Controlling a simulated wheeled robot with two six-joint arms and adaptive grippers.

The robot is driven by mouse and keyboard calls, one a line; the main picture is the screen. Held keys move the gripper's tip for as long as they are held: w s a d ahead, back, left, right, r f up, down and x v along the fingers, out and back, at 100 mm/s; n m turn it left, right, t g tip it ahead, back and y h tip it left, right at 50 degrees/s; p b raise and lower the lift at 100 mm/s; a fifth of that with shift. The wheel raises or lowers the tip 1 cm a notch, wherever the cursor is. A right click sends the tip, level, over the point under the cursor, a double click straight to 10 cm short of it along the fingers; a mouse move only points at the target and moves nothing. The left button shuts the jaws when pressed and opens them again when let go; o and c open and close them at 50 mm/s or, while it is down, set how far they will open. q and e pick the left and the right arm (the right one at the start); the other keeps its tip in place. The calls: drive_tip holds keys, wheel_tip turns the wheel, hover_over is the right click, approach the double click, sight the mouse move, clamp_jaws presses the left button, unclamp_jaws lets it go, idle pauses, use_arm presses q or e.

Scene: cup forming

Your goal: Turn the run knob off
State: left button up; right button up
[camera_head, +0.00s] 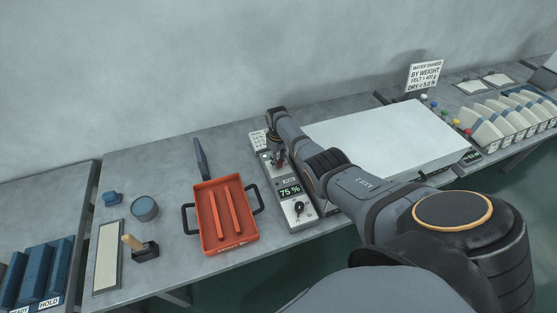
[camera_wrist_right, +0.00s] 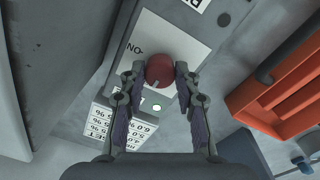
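The run knob (camera_wrist_right: 160,70) is round and dark red, on a pale plate of the control panel (camera_head: 299,213). A label by it reads ON, upside down in the wrist view. A pale mark shows on the knob's lower edge in that view. In the head view my right gripper (camera_head: 278,157) is over the panel's far end and partly hides the knob. My left gripper is not in view.
The panel display reads 75%, with a black knob (camera_head: 299,207) nearer. An orange tray (camera_head: 224,240) with dark handles stands just left of the panel. A large white slab (camera_head: 390,135) lies to the right, partly behind my right arm. A blue round container (camera_head: 145,208) stands further left.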

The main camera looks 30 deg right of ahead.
drive_tip(key=o, duration=0.4)
wheel_tip(320, 180, up, 12)
drive_tip(key=shift+a, duration=0.15)
idle(0.7)
